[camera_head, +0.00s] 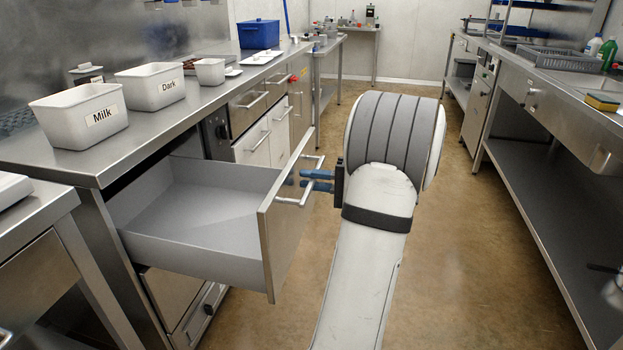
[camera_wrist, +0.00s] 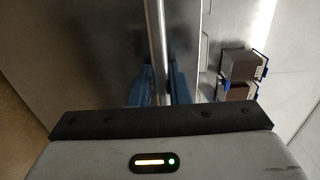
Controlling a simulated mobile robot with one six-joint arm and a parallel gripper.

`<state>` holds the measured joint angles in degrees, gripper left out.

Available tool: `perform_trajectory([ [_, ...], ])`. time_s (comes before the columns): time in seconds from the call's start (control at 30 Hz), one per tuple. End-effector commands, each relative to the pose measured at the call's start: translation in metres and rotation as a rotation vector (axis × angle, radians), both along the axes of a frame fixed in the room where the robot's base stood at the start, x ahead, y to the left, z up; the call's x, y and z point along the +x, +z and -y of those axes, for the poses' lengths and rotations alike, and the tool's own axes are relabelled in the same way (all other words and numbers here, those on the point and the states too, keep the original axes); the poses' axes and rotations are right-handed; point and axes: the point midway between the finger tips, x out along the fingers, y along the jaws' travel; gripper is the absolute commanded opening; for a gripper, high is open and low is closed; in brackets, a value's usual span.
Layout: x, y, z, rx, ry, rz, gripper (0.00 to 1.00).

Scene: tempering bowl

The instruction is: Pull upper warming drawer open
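The upper warming drawer (camera_head: 198,225) is pulled well out of the counter on the left in the head view, its grey inside showing. Its metal front carries a bar handle (camera_head: 289,202), which runs from top to middle in the wrist view (camera_wrist: 155,25). My gripper (camera_head: 308,180) reaches the front from the right. Its blue fingers (camera_wrist: 159,88) sit on both sides of the bar, close against it, and appear shut on it. The fingertips are partly hidden by the bar and the wrist.
Tubs marked Milk (camera_head: 79,116) and Dark (camera_head: 152,87) stand on the counter above. The right-hand bench (camera_head: 555,85) bounds the aisle. The floor (camera_head: 460,270) between is clear.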

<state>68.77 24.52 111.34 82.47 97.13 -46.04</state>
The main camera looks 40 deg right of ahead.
Motion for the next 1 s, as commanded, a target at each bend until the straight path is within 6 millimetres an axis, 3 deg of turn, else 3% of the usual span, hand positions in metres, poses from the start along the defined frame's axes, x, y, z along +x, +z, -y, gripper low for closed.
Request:
perform_trajectory([
  [0.2,0.001,0.000,0.000,-0.001,-0.002,0.002,0.34],
  [0.5,-0.002,0.002,0.003,-0.003,-0.004,0.003,0.35],
  [1.0,-0.062,0.002,0.040,-0.002,-0.005,0.002,0.35],
])
